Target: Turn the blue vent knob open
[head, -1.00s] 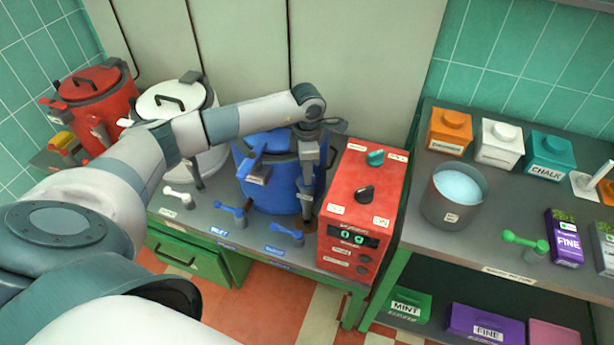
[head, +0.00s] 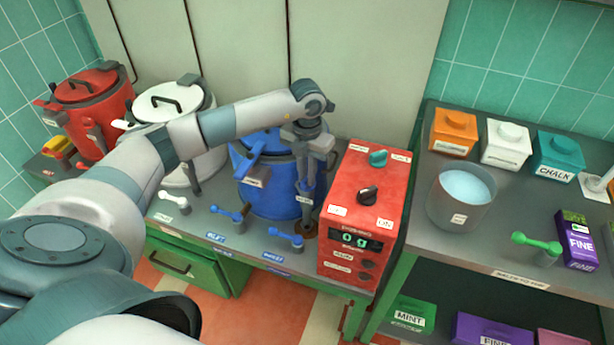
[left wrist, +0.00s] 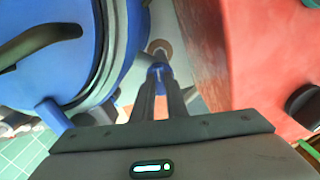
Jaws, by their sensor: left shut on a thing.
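The blue kettle (head: 265,185) stands between the white kettle and the red control box. My left gripper (head: 307,190) points down at the kettle's right side, close to the box. In the left wrist view, its two fingers (left wrist: 162,92) are shut on the small blue vent knob (left wrist: 157,69). The knob sits on a thin stem above a round brown base (left wrist: 159,47). The fingers hide part of the knob, so how far it is turned cannot be told. My right gripper is not in view.
The red control box (head: 362,215) stands right beside the gripper. Blue-handled valves (head: 287,237) line the bench front. A white kettle (head: 170,105) and a red kettle (head: 95,105) stand left. The right-hand table holds a grey pot (head: 460,205) and several boxes.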

